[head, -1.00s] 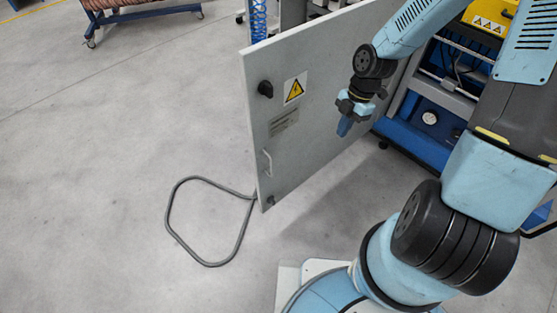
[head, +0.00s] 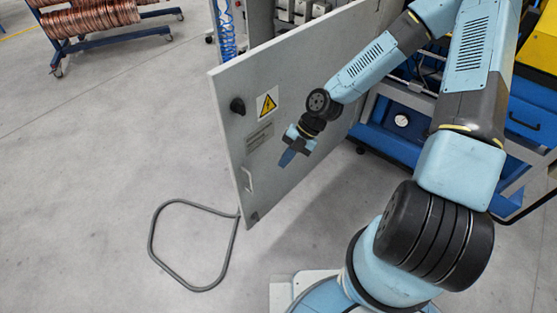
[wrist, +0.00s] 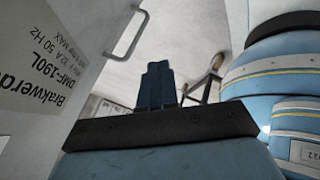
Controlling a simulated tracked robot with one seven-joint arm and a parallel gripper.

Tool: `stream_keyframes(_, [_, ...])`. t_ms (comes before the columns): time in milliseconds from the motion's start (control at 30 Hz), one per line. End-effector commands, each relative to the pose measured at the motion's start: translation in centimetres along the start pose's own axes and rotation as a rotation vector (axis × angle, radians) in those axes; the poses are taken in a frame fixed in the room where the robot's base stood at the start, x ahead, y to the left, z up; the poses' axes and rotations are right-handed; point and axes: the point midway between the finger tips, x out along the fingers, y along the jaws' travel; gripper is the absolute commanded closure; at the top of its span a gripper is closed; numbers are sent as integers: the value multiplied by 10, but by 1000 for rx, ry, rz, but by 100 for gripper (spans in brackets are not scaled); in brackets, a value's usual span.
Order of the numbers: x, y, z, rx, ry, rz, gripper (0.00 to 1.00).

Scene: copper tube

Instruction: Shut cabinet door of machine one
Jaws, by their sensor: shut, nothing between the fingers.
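The cabinet door (head: 290,95) is a light grey panel that stands open, with a black knob, a yellow warning sign (head: 267,103), a label plate and a pale handle (head: 247,178) on the face toward me. Part of the open cabinet (head: 290,12) with its inner parts shows behind the door's top edge. My gripper (head: 287,158) is in front of the door's face, right of the handle, pointing down. Its blue fingers are together and empty. In the wrist view the shut fingers (wrist: 159,84) show in the middle, with the door (wrist: 45,75) and its handle (wrist: 128,32) at left. I cannot tell whether the gripper touches the door.
A grey hose (head: 153,240) loops on the floor below the door's free edge. A rack of copper coils (head: 90,20) stands at the far left. A blue and yellow machine (head: 400,130) stands at right behind my arm.

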Motion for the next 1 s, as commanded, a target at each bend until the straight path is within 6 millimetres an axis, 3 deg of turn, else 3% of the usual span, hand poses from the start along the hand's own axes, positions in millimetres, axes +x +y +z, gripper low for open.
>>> stream_keyframes(600, [82, -1, -1, 0, 2, -3, 100])
stream_keyframes(1000, [100, 32, 0, 0, -1, -2, 100])
